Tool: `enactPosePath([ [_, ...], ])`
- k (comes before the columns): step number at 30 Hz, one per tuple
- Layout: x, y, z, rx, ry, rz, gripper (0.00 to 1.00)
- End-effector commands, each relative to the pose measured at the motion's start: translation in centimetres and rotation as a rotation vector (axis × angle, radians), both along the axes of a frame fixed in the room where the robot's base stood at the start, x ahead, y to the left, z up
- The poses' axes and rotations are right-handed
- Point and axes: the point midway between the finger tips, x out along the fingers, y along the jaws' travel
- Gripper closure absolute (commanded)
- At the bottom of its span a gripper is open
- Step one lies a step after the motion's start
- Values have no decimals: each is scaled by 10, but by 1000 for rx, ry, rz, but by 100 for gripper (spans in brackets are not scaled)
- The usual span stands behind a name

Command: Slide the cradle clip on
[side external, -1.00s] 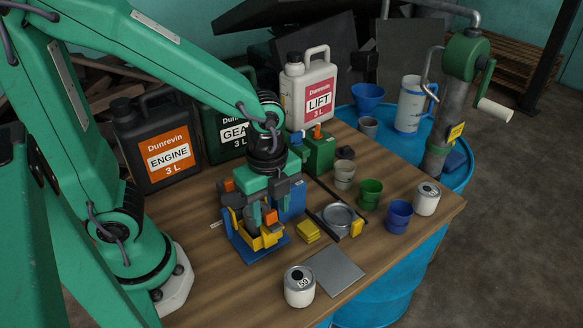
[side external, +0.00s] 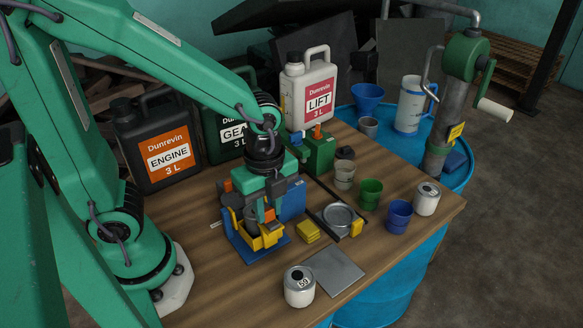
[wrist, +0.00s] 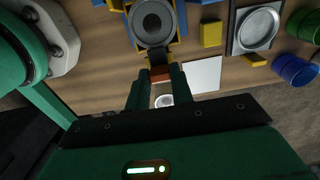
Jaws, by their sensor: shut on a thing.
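A yellow cradle (side external: 262,241) stands on a blue base (side external: 246,254) near the middle of the bench. A round grey part sits in it and shows from above in the wrist view (wrist: 154,22). My gripper (wrist: 159,82) is shut on an orange clip (wrist: 160,75), held between the fingertips. The orange clip also shows in the side view (side external: 268,214), close above the cradle's right side. In the wrist view the clip is at the near end of the yellow cradle arm. I cannot tell whether they touch. My gripper partly hides the cradle in the side view.
A yellow block (side external: 307,232) and a grey dish (side external: 339,217) stand to the right. A grey plate (side external: 334,271) and a white can (side external: 299,286) lie in front. Green (side external: 370,194) and blue (side external: 398,214) cups are farther right. Large jugs (side external: 160,142) stand behind.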

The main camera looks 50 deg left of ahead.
Motion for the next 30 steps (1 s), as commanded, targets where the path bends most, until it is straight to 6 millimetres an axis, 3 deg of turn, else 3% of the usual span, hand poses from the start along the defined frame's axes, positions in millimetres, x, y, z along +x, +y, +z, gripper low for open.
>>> enactPosePath([
  [6, 0, 14, -1, 0, -1, 3, 100],
  [14, 0, 14, -1, 0, -1, 0, 100],
  [15, 0, 14, -1, 0, -1, 0, 75],
  [18, 0, 14, -1, 0, -1, 0, 56],
  [30, 0, 14, 1, -1, -2, 0, 55],
])
